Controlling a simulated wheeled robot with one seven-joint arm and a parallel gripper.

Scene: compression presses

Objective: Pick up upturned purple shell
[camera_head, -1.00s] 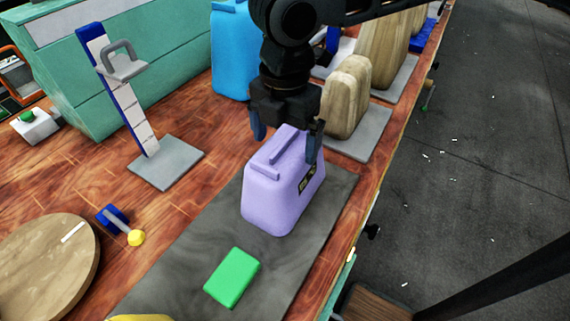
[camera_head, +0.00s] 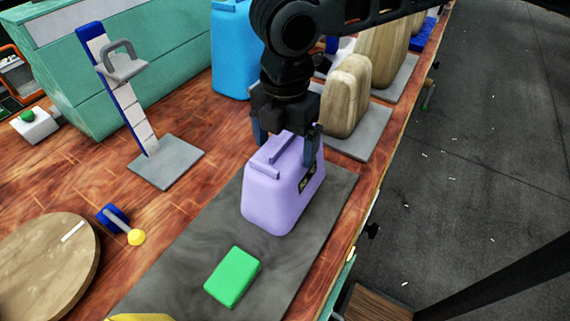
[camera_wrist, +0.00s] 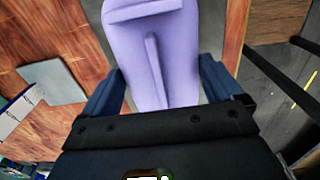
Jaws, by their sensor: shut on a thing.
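The purple shell (camera_head: 276,196) stands upturned on the dark grey mat (camera_head: 192,257), with ridges on its top face and a small dark label on its right side. My gripper (camera_head: 285,150) is over the shell's far end, pointing down. Its blue fingers are on either side of the shell and shut on it. In the wrist view the shell (camera_wrist: 158,55) lies between the two fingers of my gripper (camera_wrist: 162,88). The shell appears to rest on the mat.
A green block (camera_head: 232,277) lies on the mat in front of the shell. Wooden forms (camera_head: 347,97) and a blue container (camera_head: 231,52) stand behind. A blue-and-white gauge stand (camera_head: 166,163), a round wooden board (camera_head: 45,270) and a yellow-knobbed lever (camera_head: 136,237) are left. The table edge is close on the right.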

